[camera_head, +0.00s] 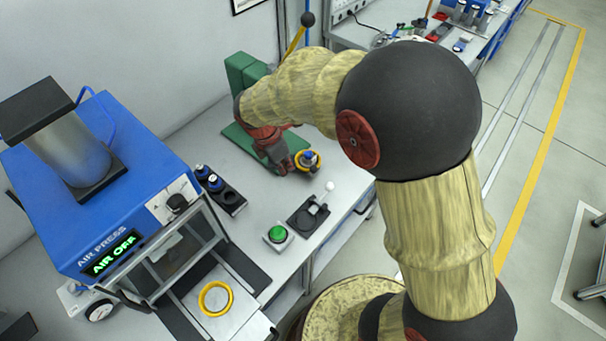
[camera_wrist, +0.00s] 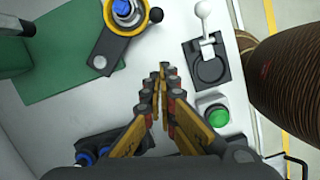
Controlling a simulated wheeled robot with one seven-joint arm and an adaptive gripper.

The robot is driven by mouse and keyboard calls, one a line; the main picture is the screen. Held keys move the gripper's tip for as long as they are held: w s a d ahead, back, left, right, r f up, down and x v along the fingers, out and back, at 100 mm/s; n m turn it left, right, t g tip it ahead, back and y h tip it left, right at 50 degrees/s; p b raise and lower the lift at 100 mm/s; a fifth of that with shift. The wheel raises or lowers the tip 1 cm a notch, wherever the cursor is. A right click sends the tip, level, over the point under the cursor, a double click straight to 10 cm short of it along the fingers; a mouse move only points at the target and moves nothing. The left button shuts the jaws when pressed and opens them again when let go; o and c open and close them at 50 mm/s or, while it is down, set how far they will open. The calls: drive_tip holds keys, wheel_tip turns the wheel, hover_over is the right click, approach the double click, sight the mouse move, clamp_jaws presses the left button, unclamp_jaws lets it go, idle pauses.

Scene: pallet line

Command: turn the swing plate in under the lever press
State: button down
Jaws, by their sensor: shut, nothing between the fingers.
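The green lever press (camera_head: 243,75) stands against the wall at the back, with a yellow lever (camera_head: 293,42) ending in a black knob. Its green base also shows in the wrist view (camera_wrist: 50,75). The dark swing plate (camera_wrist: 108,52) reaches out past the base; its yellow ring (camera_head: 308,161) holds a blue-topped part (camera_wrist: 122,8) and lies out to the side of the press. A small dark knob (camera_wrist: 156,14) sticks out beside the ring. My gripper (camera_wrist: 163,72) is shut and empty, above the bench beside the plate. My arm hides part of the press.
A white-knobbed lever switch (camera_head: 308,214) and a green button (camera_head: 277,234) sit near the bench's front edge. A black holder (camera_head: 228,200) with blue-topped parts is left of them. The blue air press (camera_head: 100,190), with a yellow ring (camera_head: 215,298) before it, fills the left.

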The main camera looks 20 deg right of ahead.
drive_tip(key=shift+n, duration=0.6)
drive_tip(key=shift+f, duration=0.15)
drive_tip(key=b+x, duration=0.3)
drive_tip(key=x, duration=0.6)
drive_tip(key=shift+d+f, duration=0.15)
drive_tip(key=shift+f, duration=0.25)
drive_tip(key=d, duration=0.1)
drive_tip(key=w+d, duration=0.1)
drive_tip(key=d, duration=0.1)
drive_tip(key=shift+w+b, duration=0.1)
drive_tip(key=shift+b, duration=0.2)
drive_tip(key=shift+w+d, duration=0.15)
drive_tip(key=shift+d, duration=0.3)
drive_tip(key=shift+d, duration=0.1)
